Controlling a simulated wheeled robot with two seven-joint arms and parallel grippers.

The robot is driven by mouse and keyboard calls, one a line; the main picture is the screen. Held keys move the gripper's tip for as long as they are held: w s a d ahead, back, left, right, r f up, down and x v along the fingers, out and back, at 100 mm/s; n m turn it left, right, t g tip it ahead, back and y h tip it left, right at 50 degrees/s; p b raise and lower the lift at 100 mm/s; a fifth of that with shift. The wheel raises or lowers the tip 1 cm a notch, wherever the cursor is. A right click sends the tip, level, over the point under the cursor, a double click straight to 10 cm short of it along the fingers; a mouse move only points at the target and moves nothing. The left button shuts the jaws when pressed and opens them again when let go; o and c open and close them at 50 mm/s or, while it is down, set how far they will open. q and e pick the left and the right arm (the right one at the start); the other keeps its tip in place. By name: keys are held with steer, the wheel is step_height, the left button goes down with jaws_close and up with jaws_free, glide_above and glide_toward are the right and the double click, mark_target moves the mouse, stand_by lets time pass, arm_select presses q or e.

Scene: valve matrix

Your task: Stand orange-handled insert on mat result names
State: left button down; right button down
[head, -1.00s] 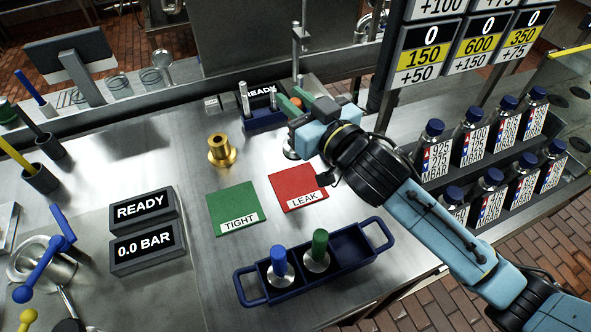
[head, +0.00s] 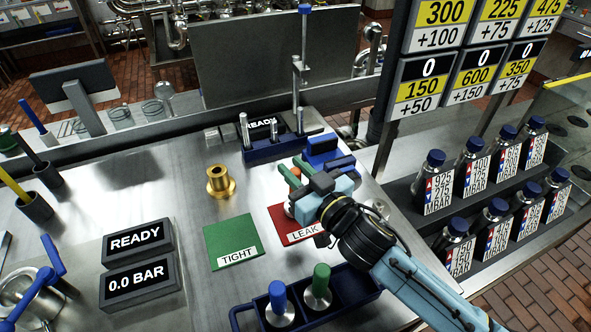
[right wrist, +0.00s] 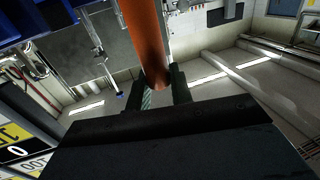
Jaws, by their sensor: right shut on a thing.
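My right gripper (head: 292,170) is shut on the orange handle (head: 296,171) of an insert. In the right wrist view the orange handle (right wrist: 148,45) stands between the fingers. In the head view the gripper and wrist hide most of the insert. A silver part of it seems to show below, over the red LEAK mat (head: 284,224); I cannot tell whether it touches. The green TIGHT mat (head: 232,238) lies bare to the left. The display reads READY (head: 136,242) and 0.0 BAR (head: 140,278). My left gripper is out of view.
A dark blue tray (head: 240,318) in front holds a blue-handled insert (head: 279,305) and a green-handled insert (head: 318,288). A brass fitting (head: 220,182) stands behind the green mat. A blue fixture with metal posts (head: 262,153) stands behind. Blue-capped bottles (head: 470,165) fill a right rack.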

steer(key=shift+f, duration=0.1)
steer(key=c, duration=1.3)
jaws_free()
steer(key=shift+o, duration=0.2)
steer(key=v, duration=1.2)
steer(key=shift+a+r, duration=0.1)
steer(key=shift+r, duration=0.15)
